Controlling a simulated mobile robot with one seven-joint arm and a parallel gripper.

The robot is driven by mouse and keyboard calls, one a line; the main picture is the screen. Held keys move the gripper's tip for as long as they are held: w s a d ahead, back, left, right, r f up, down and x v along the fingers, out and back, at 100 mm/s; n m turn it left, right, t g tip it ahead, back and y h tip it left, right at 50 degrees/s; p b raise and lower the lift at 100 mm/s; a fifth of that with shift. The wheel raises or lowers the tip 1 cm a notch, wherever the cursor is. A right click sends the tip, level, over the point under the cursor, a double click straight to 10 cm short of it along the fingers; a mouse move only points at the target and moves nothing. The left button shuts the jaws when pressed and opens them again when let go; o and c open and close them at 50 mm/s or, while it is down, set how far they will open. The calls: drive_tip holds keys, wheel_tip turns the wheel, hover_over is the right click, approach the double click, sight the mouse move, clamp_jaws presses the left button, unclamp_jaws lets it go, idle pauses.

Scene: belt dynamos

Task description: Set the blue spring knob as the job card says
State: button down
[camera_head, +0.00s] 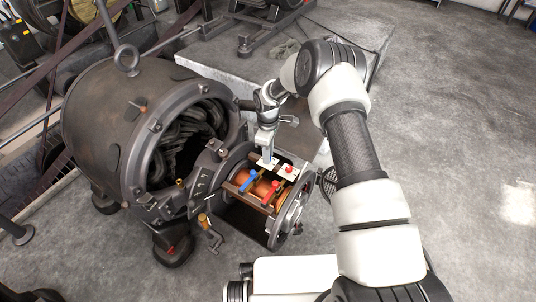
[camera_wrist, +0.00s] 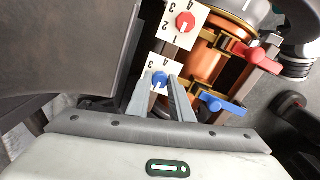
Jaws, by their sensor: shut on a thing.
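The blue spring knob (camera_wrist: 159,78) sits on a white number plate (camera_wrist: 158,62) in the wrist view. A 4 and a 3 show on the plate; its lower part is hidden by the fingers. My gripper (camera_wrist: 161,84) is shut on the blue knob, one finger on each side. I cannot read the knob's pointer clearly. In the head view my gripper (camera_head: 267,153) reaches down to the plates on the dynamo, and the blue knob is too small and covered to tell. I cannot make out a job card in either view.
A red knob (camera_wrist: 185,22) sits on a similar plate close by. A blue lever (camera_wrist: 222,105) and a red lever (camera_wrist: 257,56) stand beside the copper coil (camera_wrist: 207,64). The large dark dynamo housing (camera_head: 120,125) is left of my arm. Open floor lies at right.

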idle(0.3)
drive_tip(key=c, duration=1.6)
unclamp_jaws()
drive_tip(key=shift+o, duration=0.2)
wheel_tip(320, 180, up, 18)
drive_tip(key=p, duration=0.4)
drive_tip(key=shift+f, duration=0.25)
